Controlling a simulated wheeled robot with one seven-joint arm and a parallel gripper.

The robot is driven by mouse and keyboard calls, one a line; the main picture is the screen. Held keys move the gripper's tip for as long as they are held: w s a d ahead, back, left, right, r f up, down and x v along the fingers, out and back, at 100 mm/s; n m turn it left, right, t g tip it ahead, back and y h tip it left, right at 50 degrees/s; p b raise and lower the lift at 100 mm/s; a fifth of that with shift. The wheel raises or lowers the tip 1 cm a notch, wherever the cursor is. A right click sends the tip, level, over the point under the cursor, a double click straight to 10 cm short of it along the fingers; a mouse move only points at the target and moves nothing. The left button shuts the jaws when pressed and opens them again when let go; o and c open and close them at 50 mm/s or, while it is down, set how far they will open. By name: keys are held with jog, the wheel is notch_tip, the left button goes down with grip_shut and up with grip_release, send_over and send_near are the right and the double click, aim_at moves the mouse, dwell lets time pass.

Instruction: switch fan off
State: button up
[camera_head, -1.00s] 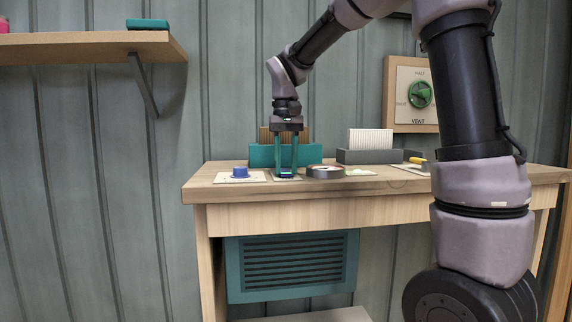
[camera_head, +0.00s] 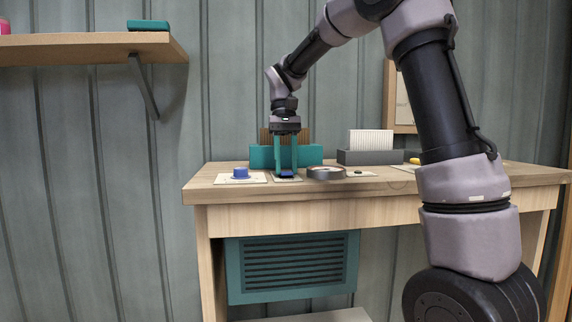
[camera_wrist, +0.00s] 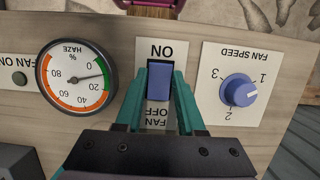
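The blue rocker switch (camera_wrist: 159,82) sits on a white plate with ON above it and FAN OFF below it in the wrist view. It also shows small in the head view (camera_head: 287,174). My gripper (camera_wrist: 159,90) has its two teal fingers apart, one on each side of the rocker. I cannot tell whether they touch it. In the head view my gripper (camera_head: 286,168) points straight down at the switch plate. The FAN ON lamp (camera_wrist: 19,78) looks dark green and unlit. Which end of the rocker is pressed is hard to tell.
Beside the switch are the haze gauge (camera_wrist: 76,77) and the blue fan speed knob (camera_wrist: 238,90). A teal holder (camera_head: 312,155) and a grey holder (camera_head: 370,157) stand behind on the wooden bench (camera_head: 330,188). A wall shelf (camera_head: 90,46) hangs at upper left.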

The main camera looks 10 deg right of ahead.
jog(key=o, duration=0.4)
jog(key=shift+c, duration=0.2)
jog(key=shift+r, duration=0.1)
jog(key=v, duration=1)
jog(key=shift+r, duration=0.3)
